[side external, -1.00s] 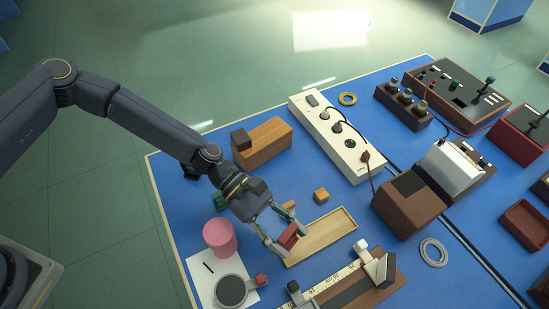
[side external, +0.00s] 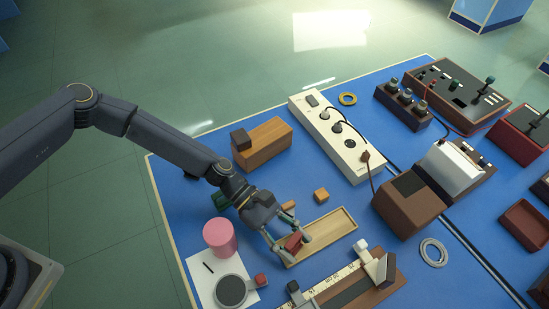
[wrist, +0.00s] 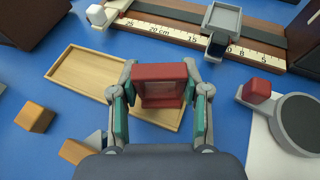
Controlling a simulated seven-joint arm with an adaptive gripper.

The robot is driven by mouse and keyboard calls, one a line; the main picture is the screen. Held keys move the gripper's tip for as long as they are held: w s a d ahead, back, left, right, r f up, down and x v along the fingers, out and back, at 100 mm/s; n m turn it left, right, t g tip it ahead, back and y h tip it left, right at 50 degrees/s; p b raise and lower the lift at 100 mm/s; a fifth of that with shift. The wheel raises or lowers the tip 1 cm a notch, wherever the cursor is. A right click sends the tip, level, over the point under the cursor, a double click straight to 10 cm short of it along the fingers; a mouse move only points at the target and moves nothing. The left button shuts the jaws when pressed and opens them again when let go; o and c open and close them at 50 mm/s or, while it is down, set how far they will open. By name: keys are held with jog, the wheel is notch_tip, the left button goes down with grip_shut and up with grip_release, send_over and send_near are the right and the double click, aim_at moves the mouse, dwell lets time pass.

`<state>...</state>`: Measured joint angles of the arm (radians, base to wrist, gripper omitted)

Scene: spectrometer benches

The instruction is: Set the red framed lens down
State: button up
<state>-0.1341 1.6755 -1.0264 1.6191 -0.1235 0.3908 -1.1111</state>
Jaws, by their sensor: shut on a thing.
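The red framed lens (wrist: 160,84) is held upright between the two fingers of my gripper (wrist: 160,98) in the wrist view. In the side view the red framed lens (side external: 293,242) shows small between the fingertips of my gripper (side external: 290,247). It is over the near left end of a shallow wooden tray (side external: 343,226). In the wrist view the tray (wrist: 82,76) extends to the left from behind the lens, and its floor looks empty. I cannot tell whether the lens touches the tray floor. The fingers hide part of it.
A ruled rail (side external: 345,291) with holders lies in front of the tray. A pink cylinder (side external: 220,238) stands left of my gripper. A small wooden block (side external: 321,195) and a larger wooden block (side external: 265,148) lie behind. A round dark-topped stand (side external: 231,291) is at front left.

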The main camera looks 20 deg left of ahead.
jog(key=shift+f, duration=0.15)
jog(key=o, duration=1.1)
jog(key=shift+o, duration=0.2)
jog(key=v, duration=0.8)
jog(key=r+v, duration=0.1)
jog(key=v, duration=0.3)
jog(key=shift+r, duration=0.15)
jog(key=shift+s, duration=0.1)
